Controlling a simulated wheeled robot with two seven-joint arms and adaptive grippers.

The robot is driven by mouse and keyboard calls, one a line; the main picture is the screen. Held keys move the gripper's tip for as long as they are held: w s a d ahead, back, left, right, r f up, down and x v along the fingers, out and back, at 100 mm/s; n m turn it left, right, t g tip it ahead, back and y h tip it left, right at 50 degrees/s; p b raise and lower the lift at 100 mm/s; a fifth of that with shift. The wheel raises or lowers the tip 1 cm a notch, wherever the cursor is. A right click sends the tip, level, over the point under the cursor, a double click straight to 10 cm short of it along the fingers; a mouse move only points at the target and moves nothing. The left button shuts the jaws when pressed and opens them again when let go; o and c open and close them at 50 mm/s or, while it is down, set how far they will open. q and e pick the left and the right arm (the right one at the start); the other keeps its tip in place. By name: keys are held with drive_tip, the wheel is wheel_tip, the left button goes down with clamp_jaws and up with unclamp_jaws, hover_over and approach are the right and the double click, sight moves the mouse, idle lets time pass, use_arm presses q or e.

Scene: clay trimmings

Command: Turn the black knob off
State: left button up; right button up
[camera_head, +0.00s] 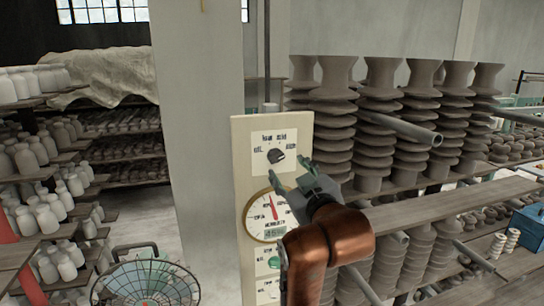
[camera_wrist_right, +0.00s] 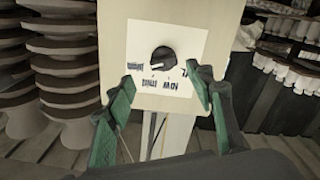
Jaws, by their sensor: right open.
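The black knob (camera_head: 276,155) is on a white label plate near the top of a cream upright panel (camera_head: 242,135). In the right wrist view the knob (camera_wrist_right: 162,58) shows a white pointer mark, and the printed label around it is upside down and too blurred to read surely. My right gripper (camera_head: 291,177) is open and empty, just below and in front of the knob. In the right wrist view its two green-padded fingers (camera_wrist_right: 166,82) are spread to either side of the plate, apart from the knob. My left gripper is not in view.
A round dial gauge (camera_head: 258,221) with a red needle sits below the knob on the panel, partly behind my right gripper. Stacked clay insulators (camera_head: 375,120) stand to the right.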

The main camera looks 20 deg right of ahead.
sight(278, 158)
drive_tip(key=w, duration=0.4)
drive_tip(key=w+a, duration=0.1)
drive_tip(key=w, duration=0.1)
drive_tip(key=shift+p, duration=0.4)
drive_tip(key=shift+w, duration=0.35)
drive_tip(key=shift+d+r, duration=0.1)
drive_tip(key=shift+d, duration=0.05)
drive_tip(key=shift+w, duration=0.15)
drive_tip(key=c, duration=1.1)
drive_tip(key=shift+d, duration=0.15)
drive_tip(key=shift+c, duration=0.3)
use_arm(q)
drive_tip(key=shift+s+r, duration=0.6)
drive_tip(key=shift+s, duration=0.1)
